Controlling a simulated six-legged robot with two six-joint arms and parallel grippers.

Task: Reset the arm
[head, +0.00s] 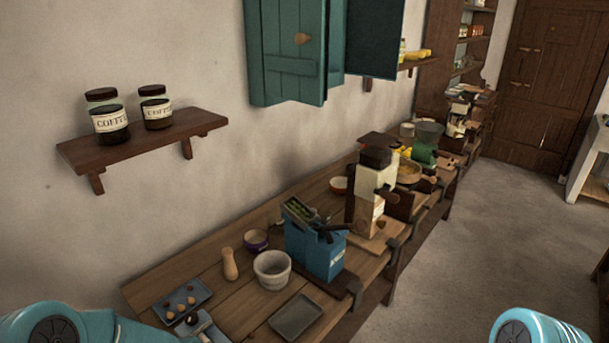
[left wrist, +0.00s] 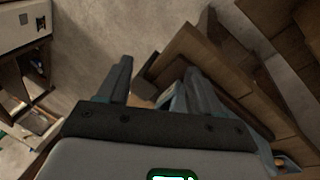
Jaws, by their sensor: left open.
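My left gripper (left wrist: 157,74) shows in the left wrist view with its two dark grey fingers spread apart and nothing between them. A brown wooden edge lies beyond the fingers, and I cannot tell how far off it is. In the head view, my left arm's light-blue housing is at the bottom left corner, beside the near end of the workbench (head: 248,318). My right arm's light-blue housing is at the bottom right, over the floor. My right gripper is outside both views.
The bench holds a blue grinder (head: 322,256), a white pot (head: 272,270), a grey tray (head: 297,316), a wooden pestle-like piece (head: 230,264) and a small blue tray (head: 167,303). A shelf (head: 190,130) bears two coffee jars. A teal cabinet (head: 290,85) hangs above. Floor (head: 460,240) to the right is clear.

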